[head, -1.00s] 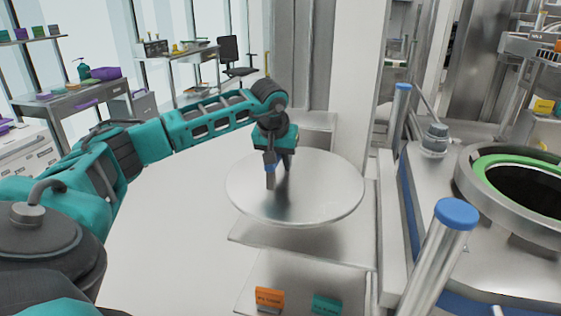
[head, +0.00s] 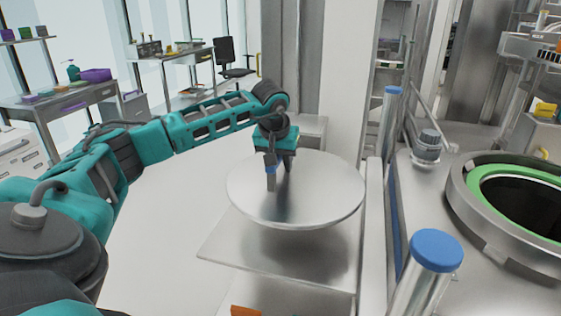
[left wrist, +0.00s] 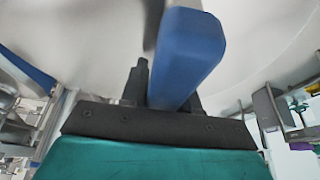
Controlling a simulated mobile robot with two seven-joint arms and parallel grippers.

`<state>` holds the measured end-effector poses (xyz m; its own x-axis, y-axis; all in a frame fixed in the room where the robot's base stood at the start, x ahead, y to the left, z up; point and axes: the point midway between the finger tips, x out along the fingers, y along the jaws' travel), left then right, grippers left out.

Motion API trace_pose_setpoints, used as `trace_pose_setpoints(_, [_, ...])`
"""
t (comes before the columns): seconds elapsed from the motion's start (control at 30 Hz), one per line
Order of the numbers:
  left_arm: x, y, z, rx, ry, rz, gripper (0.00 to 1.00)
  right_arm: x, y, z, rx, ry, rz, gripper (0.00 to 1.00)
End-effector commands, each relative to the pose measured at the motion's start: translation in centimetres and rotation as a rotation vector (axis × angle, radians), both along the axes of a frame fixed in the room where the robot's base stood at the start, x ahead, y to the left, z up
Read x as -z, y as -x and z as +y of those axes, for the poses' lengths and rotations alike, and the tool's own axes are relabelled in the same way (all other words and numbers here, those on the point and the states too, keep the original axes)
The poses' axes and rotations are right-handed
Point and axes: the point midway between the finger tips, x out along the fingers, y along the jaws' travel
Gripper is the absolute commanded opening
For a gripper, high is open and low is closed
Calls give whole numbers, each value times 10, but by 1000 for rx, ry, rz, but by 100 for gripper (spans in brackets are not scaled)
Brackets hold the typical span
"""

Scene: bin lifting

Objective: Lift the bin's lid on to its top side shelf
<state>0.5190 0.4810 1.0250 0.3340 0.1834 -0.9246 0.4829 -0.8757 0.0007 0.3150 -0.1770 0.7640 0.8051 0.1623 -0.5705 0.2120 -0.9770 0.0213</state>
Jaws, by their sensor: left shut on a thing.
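The lid (head: 325,197) is a round, flat steel disc in the middle of the head view. My left gripper (head: 272,180) points down at its top, left of the lid's middle, and is shut on the lid's handle. In the left wrist view the blue handle (left wrist: 188,55) stands between the dark fingers, with the lid (left wrist: 80,35) behind it. The lid is above the top side shelf (head: 270,258), a flat steel plate; I cannot tell whether they touch. The bin (head: 462,205) is at the right, its round mouth open with a green ring. My right gripper is not in view.
A blue-capped post (head: 437,250) stands at the front right and another (head: 388,110) farther back, between shelf and bin. A knob-like fitting (head: 427,145) sits on the bin's top. A lower shelf with an orange label (head: 246,311) is below. Open floor (head: 165,220) lies left.

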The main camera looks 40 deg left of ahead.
Motion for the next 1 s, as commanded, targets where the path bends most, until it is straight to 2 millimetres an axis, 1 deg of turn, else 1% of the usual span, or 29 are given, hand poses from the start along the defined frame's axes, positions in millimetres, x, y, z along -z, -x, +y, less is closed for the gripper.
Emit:
trace_pose_setpoints(0.03, [0, -2, 0, -1, 0, -12, 0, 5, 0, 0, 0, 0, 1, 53])
trace_pose_setpoints(0.1, [5, -2, 0, -1, 0, -12, 0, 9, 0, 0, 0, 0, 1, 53])
trace_pose_setpoints(0.9, [55, -2, 0, 0, 0, -14, 0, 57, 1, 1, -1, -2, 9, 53])
trace_pose_setpoints(1.0, [60, -2, 0, 0, 0, -14, 0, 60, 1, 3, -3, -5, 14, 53])
